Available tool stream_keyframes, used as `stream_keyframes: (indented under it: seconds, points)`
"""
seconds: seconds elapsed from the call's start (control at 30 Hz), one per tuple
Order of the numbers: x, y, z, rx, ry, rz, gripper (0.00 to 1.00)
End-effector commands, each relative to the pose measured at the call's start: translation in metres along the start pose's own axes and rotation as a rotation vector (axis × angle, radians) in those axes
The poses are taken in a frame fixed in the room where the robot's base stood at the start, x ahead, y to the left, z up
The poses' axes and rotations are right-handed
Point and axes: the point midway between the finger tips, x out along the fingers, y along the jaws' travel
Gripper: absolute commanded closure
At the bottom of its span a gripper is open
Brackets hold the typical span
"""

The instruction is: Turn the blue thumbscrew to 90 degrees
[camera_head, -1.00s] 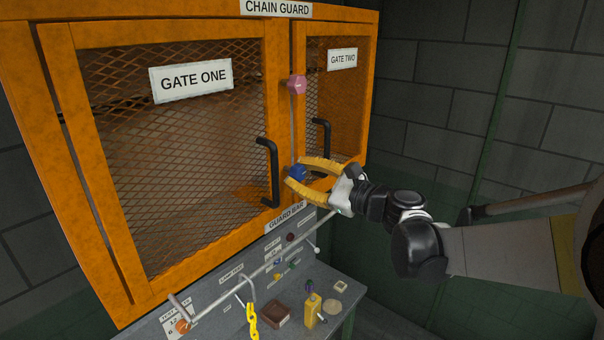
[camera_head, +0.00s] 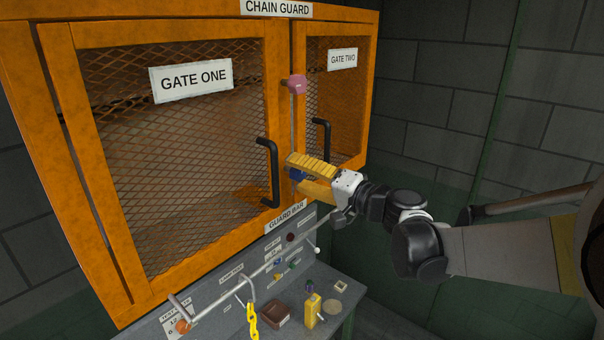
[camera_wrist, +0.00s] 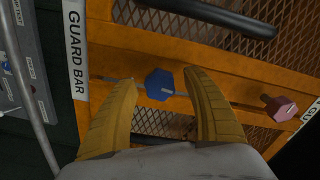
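The blue thumbscrew (camera_wrist: 160,84) is a faceted knob with a small pale mark, on the orange frame between the two gates. In the head view the thumbscrew (camera_head: 297,174) is partly hidden by my yellow fingers. My gripper (camera_wrist: 161,80) is open, one fingertip on each side of the thumbscrew. The wrist view shows a gap between each finger and the knob. In the head view my gripper (camera_head: 291,173) reaches the frame from the right.
A pink knob (camera_head: 296,84) sits higher on the same rod. Black handles of gate one (camera_head: 270,172) and gate two (camera_head: 324,142) flank the thumbscrew. Below, a grey bench (camera_head: 340,284) holds a yellow block (camera_head: 312,311) and other small items.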

Motion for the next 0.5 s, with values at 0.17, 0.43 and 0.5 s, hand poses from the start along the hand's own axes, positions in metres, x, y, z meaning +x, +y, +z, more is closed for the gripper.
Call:
stream_keyframes:
  seconds: [0.17, 0.43, 0.5]
  points:
    - [0.000, 0.000, 0.000, 0.001, 0.000, 0.000, 0.41]
    - [-0.007, 0.000, 0.000, 0.001, 0.001, 0.001, 0.41]
    - [-0.013, 0.000, 0.000, 0.002, 0.001, 0.000, 0.41]
